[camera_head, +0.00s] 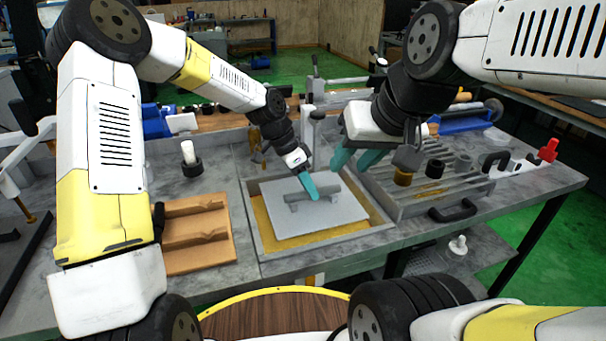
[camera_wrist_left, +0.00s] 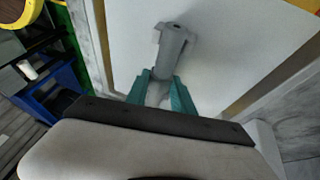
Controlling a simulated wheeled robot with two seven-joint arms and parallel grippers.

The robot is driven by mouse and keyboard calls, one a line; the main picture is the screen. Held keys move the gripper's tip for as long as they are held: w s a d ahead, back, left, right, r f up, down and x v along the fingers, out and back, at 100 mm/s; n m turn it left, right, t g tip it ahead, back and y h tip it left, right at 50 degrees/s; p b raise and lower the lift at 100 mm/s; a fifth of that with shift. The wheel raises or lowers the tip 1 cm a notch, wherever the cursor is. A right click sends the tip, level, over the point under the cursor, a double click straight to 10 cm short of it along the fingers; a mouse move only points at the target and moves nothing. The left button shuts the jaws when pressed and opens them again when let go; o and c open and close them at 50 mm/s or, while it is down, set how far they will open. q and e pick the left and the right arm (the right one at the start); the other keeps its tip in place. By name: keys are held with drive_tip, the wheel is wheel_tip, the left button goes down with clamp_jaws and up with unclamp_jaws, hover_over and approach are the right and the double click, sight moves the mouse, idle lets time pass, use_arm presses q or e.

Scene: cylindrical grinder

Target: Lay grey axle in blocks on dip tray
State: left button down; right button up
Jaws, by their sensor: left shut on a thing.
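The grey axle (camera_head: 298,194) lies roughly level over small grey blocks (camera_head: 293,207) on the white plate of the dip tray (camera_head: 335,219). My left gripper (camera_head: 309,190) is shut on the grey axle near its middle or right part. In the left wrist view, the teal fingers (camera_wrist_left: 164,84) flank the axle, and its far end (camera_wrist_left: 174,38) sticks out over the white plate. Whether the axle rests fully in the blocks is hard to tell. My right gripper (camera_head: 358,160) hangs empty above the tray's back right, its teal fingers apart.
A brown wooden holder (camera_head: 199,238) with grooves lies left of the tray. A slotted grey rack (camera_head: 420,190) with dark and brass rings stands to the right. A white and black cylinder piece (camera_head: 190,160) stands at the back left. Bare table shows around the brown holder.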

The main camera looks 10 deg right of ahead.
use_arm(q)
drive_tip(key=c, duration=1)
unclamp_jaws()
drive_tip(key=v, duration=0.8)
drive_tip(key=shift+s+d, duration=0.1)
drive_tip(key=shift+s, duration=0.05)
